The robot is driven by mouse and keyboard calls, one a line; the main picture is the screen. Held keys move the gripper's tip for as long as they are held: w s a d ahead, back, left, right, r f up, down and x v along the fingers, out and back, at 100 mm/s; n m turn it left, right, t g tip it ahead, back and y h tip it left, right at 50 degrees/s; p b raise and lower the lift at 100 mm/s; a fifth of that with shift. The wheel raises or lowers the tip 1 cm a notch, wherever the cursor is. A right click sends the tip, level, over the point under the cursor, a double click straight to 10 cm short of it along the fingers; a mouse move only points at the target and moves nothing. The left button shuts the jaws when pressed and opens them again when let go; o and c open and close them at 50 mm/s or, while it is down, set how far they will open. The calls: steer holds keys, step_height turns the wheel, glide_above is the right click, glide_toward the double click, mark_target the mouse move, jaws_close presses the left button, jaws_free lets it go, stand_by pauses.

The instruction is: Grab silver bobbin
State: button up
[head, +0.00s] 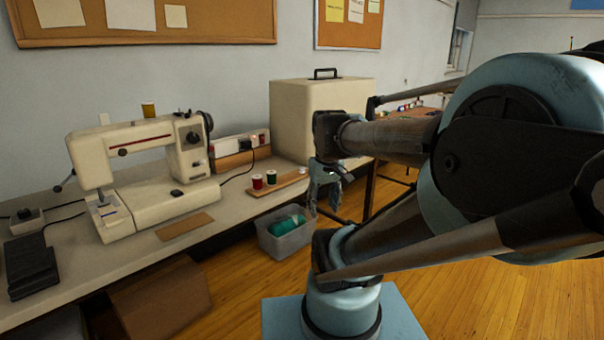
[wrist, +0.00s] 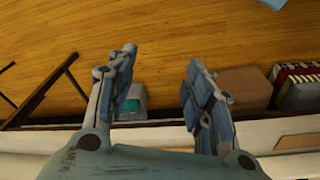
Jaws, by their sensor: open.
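A silver bobbin cannot be made out for certain in either view. In the head view a wooden spool rack (head: 283,188) lies on the table and holds a red spool (head: 257,182) and a green spool (head: 271,177). The rack's right end is close to my gripper (head: 325,188) in the picture, and small things there are too small to tell. My gripper hangs fingers down near the table's right end. In the wrist view my gripper (wrist: 162,68) is open, with nothing between its fingers.
A sewing machine (head: 150,165) stands on the long table (head: 60,275), with a beige case (head: 315,112) behind the rack. A grey bin (head: 285,243) with teal stuff is beside the table's front edge. A cardboard box (head: 160,300) is below. The wooden floor (head: 500,295) is open at right.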

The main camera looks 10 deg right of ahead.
steer(key=w+r+n, duration=0.3)
steer(key=w+r, duration=0.4)
steer(key=w, duration=0.2)
step_height(320, 180, up, 7)
steer(key=n+g, duration=0.2)
steer(key=n, duration=0.6)
glide_above(302, 170)
steer(key=w, duration=0.1)
steer(key=f, duration=1.6)
steer(key=shift+w+d+f, duration=0.15)
steer(key=shift+d+f, duration=0.05)
steer(key=shift+d, duration=0.2)
steer(key=c, duration=0.7)
